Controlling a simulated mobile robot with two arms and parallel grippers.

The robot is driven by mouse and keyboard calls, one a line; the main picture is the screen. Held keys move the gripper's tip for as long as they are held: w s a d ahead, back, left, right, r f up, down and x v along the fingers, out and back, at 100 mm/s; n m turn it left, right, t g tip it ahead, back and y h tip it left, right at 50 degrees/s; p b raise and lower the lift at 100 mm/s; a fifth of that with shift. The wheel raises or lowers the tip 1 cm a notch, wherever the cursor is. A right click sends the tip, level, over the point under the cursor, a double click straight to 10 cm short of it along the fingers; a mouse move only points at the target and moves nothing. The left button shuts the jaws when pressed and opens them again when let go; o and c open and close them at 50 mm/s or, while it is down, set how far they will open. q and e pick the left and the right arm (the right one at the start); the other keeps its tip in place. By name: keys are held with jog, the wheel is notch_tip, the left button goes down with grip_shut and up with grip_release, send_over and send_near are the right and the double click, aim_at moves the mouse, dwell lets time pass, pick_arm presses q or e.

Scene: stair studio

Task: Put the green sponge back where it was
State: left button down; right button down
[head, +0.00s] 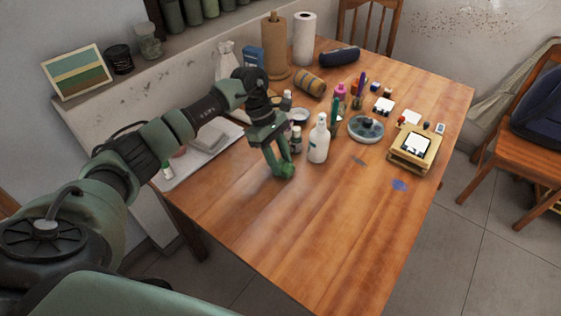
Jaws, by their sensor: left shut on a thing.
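My left gripper (281,170) reaches in from the left over the wooden table (290,240), pointing down. It is shut on a small green thing, which looks like the green sponge (287,171), held between the fingertips close to the tabletop. The fingers are also green and hide part of it; I cannot tell if it touches the table. A white bottle (318,143) stands just right of the gripper. My right gripper is not in view.
The front of the table is clear. A chair (535,135) stands at right.

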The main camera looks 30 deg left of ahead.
pick_arm(q)
jog(key=shift+f, duration=0.15)
jog(key=c, duration=0.9)
grip_release()
jog(key=shift+c, duration=0.2)
jog(key=shift+a+r, duration=0.1)
jog(key=shift+r, duration=0.3)
jog(key=p+v, duration=0.3)
jog(key=v, duration=0.8)
jog(key=shift+r+p, duration=0.25)
jog(key=shift+p, duration=0.1)
jog(key=shift+a, duration=0.1)
